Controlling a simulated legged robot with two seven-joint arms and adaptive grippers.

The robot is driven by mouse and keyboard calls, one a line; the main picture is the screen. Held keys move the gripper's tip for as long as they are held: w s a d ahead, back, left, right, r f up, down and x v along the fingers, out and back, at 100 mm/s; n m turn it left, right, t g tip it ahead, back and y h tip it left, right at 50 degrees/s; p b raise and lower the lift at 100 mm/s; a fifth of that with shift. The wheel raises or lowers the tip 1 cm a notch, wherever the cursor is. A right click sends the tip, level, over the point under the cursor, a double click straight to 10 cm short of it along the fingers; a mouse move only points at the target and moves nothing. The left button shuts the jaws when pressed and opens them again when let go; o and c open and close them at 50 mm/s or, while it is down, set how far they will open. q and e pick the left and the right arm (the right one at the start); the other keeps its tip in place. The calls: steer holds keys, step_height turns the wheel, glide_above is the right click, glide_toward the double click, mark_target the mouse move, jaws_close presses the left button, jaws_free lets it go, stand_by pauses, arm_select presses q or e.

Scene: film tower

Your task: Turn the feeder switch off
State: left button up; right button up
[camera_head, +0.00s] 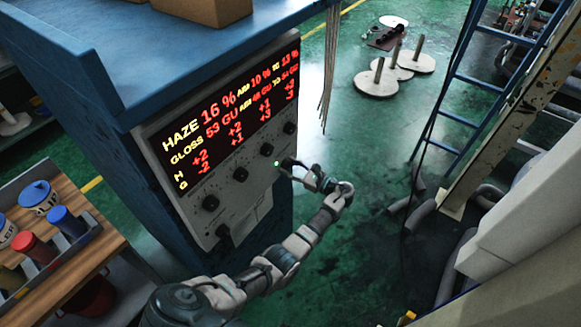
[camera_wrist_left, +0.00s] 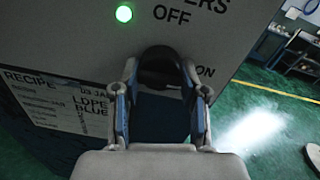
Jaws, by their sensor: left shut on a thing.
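The feeder switch is a black rotary knob (camera_wrist_left: 160,62) on the grey control panel (camera_head: 180,150). The wrist view shows the word OFF above it and ON at its lower right. My left gripper (camera_head: 287,169) is at the right part of the panel. In the wrist view my left gripper (camera_wrist_left: 160,88) has its two fingers on either side of the knob, shut on it. The fingers hide part of the knob, so its exact pointing is hard to tell. A green lamp (camera_wrist_left: 124,14) is lit above left of it. My right gripper is not in view.
The panel has a red and yellow display (camera_head: 235,105) and several other black knobs (camera_head: 240,174). A wooden bench (camera_head: 75,285) with a tray of cans stands at left. A blue ladder (camera_head: 465,90) is at right. The green floor between is mostly open.

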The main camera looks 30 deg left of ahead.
arm_select(q)
steer(key=shift+d+r, duration=0.1)
steer(key=shift+n, duration=0.6)
steer(key=shift+n+b, duration=0.3)
steer(key=shift+n, duration=0.5)
steer(key=shift+w+n+b, duration=0.1)
steer(key=shift+n+b, duration=0.35)
steer(key=shift+n, duration=0.35)
steer(key=n+b, duration=0.1)
steer(key=n, duration=0.2)
steer(key=n+b, duration=0.2)
steer(key=n, duration=0.2)
steer(key=shift+d+f, duration=0.1)
steer(key=shift+f, duration=0.1)
steer(key=n+b, duration=0.4)
steer(key=n, duration=0.1)
steer(key=shift+n+t+h, duration=0.3)
steer(key=shift+s+n, duration=0.2)
steer(key=shift+n, duration=0.1)
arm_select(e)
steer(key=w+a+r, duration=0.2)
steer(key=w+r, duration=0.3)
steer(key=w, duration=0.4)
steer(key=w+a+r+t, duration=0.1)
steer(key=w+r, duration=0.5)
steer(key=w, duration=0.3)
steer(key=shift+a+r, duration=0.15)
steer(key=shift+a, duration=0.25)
